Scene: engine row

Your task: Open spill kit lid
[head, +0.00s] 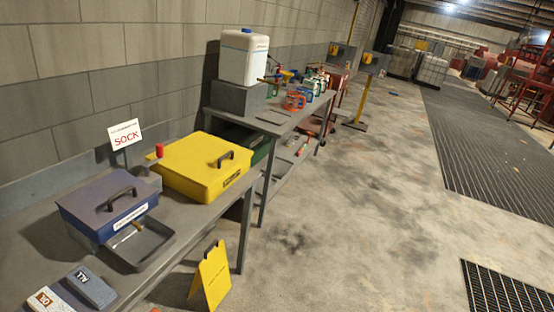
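A yellow box (199,168) with a flat yellow lid sits on the grey bench along the wall, left of the picture's middle. It looks like the spill kit, but its small dark front label is too small to read. A black handle (225,159) stands on its lid. The lid lies flat and looks closed. A small red cylinder (159,151) stands at its left rear corner. My gripper does not show in the view, so its state and its distance from the box cannot be seen.
A blue-lidded box (108,203) with a black handle and a dark tray (137,245) stand nearer on the bench (188,222). A "SOCK" sign (125,134) stands behind. A yellow floor sign (211,276) stands by the bench. The concrete floor (340,235) to the right is mostly clear.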

